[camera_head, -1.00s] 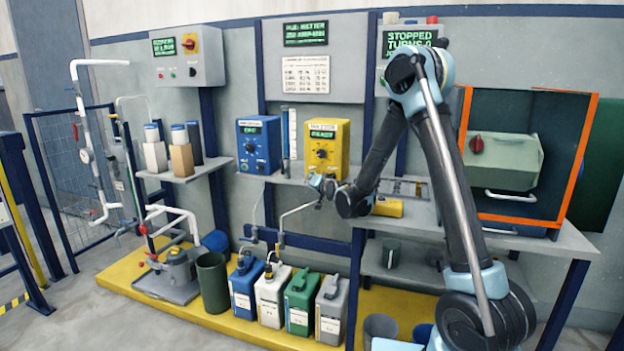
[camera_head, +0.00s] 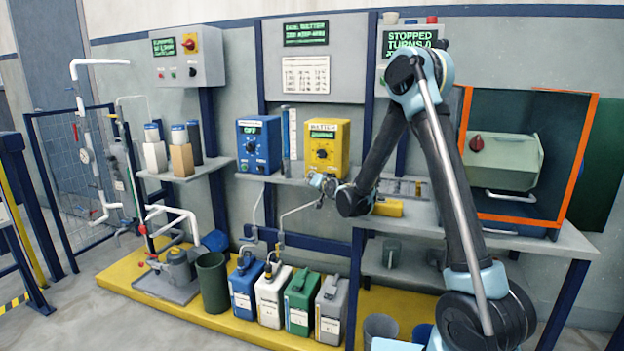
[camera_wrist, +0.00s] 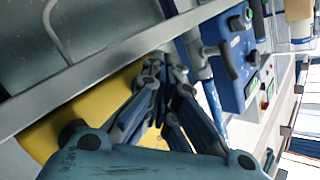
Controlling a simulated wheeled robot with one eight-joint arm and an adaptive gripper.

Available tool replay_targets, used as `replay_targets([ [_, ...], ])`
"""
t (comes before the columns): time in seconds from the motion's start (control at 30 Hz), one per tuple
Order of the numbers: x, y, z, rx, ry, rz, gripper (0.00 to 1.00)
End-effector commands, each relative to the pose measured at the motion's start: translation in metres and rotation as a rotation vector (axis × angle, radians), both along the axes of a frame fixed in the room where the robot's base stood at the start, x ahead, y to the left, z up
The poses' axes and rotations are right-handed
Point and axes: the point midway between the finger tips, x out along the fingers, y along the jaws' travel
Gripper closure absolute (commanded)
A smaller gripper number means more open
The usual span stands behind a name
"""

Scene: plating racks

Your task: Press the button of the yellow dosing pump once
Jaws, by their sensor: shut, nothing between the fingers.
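The yellow dosing pump (camera_head: 341,143) stands on the shelf, right of the blue pump. Its front shows a small display (camera_head: 323,134) and a dark round knob (camera_head: 322,153). I cannot make out a separate button in the head view.
The blue pump (camera_head: 258,145) stands left of the yellow one and also shows in the wrist view (camera_wrist: 236,72). A clear upright tube (camera_head: 289,133) stands between them. A yellow box (camera_head: 388,208) lies beside my wrist. Several canisters (camera_head: 299,300) stand below the shelf.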

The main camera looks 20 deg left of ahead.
Motion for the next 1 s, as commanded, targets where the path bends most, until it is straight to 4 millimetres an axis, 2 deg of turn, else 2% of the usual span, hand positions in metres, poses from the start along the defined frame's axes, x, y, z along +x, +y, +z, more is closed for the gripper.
replay_targets([
  [0.27, 0.000, 0.000, 0.000, 0.000, 0.000, 0.000, 1.00],
  [0.7, -0.017, 0.001, 0.000, -0.001, 0.000, 0.002, 1.00],
  [1.0, -0.019, 0.001, 0.000, 0.000, 0.000, 0.000, 1.00],
])
